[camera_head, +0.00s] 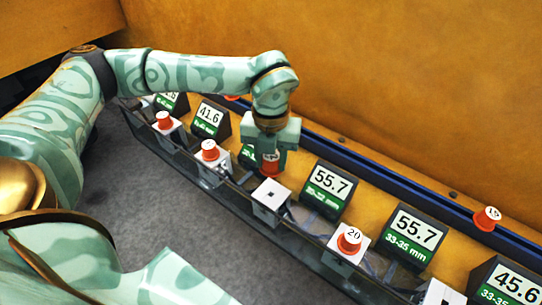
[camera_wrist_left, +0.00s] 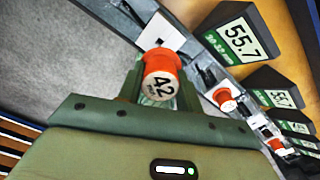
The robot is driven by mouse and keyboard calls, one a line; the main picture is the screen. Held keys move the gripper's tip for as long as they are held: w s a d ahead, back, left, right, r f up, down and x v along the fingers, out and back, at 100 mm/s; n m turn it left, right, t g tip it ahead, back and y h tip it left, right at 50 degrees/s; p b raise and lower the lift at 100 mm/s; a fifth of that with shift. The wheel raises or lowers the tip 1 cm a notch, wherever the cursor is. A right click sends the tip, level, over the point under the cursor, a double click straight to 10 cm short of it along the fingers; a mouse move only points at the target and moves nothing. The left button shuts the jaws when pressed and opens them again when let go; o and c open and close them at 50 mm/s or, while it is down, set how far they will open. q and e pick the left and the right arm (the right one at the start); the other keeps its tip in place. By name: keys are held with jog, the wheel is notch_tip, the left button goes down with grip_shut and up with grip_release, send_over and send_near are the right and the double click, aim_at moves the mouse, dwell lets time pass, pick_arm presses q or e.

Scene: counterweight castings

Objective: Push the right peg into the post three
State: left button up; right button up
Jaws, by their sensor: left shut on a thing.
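My left gripper (camera_head: 270,158) is shut on an orange peg (camera_wrist_left: 160,72) with 42 on its white end face. The peg also shows between the fingers in the head view (camera_head: 270,163). It is held above and behind an empty white post (camera_head: 271,196) with a small dark hole in its top. This post seems to be the white block beyond the peg in the wrist view (camera_wrist_left: 160,34). Peg and post look apart. No number shows on the post, so I cannot tell whether it is post three. My right gripper is not in view.
Posts with orange pegs (camera_head: 164,121) (camera_head: 210,151) (camera_head: 349,240) stand along the row. Dark stands with number cards (camera_head: 329,188) (camera_head: 415,236) line the back. A loose peg marked 19 (camera_head: 487,219) sits by the blue rail. Grey floor (camera_head: 180,240) is clear in front.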

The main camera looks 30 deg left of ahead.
aim_at(271, 175)
pick_arm(q)
jog(key=shift+f, duration=0.15)
jog(key=shift+f+b, duration=1.75)
jog(key=shift+f, duration=1.05)
jog(key=shift+r+p, duration=0.1)
jog(key=shift+p, duration=0.35)
jog(key=shift+f+b, duration=1.3)
jog(key=shift+f, duration=1.05)
jog(key=o, duration=1.1)
jog(key=shift+r, duration=0.15)
